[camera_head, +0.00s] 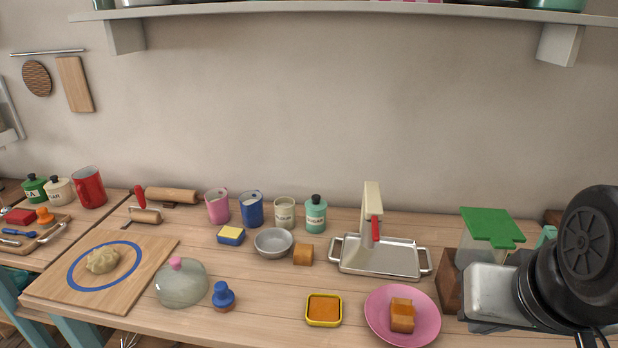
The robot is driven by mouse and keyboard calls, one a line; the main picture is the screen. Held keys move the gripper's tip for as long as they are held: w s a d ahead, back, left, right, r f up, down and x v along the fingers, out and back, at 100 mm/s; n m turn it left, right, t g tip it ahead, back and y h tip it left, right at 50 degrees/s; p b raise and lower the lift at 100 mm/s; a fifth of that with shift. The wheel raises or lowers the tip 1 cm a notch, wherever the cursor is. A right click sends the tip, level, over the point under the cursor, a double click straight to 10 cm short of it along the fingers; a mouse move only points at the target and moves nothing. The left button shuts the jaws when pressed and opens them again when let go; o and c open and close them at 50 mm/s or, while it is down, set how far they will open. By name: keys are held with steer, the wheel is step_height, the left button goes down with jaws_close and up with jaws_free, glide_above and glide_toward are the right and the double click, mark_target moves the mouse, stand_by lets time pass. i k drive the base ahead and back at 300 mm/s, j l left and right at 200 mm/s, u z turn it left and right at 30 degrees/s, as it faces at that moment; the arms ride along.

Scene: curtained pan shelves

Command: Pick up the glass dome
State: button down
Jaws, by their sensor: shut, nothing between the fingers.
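The glass dome (181,286) is a clear, greyish cover with a pink knob on top. It stands upright on the wooden counter at the front left, between the round-marked board and a blue knobbed stamp. It looks whole and nothing covers it. I cannot make out my gripper's fingers in this view.
A blue-handled stamp (223,296) stands close to the dome's right. A wooden board (145,247) with dough lies left. A grey bowl (273,242), a yellow-rimmed dish (324,321) and a pink plate (425,335) are further right. A shelf (330,9) hangs above.

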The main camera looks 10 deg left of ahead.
mark_target(180, 283)
steer(key=j+u, duration=0.15)
steer(key=u, duration=1.55)
steer(key=i+j+z, duration=0.35)
steer(key=j, duration=0.2)
steer(key=i+j+z, duration=0.2)
steer(key=j, duration=0.15)
steer(key=i+j+z, duration=0.15)
steer(key=j, duration=0.15)
steer(key=i+j+z, duration=0.2)
steer(key=j, duration=0.15)
steer(key=k, duration=0.1)
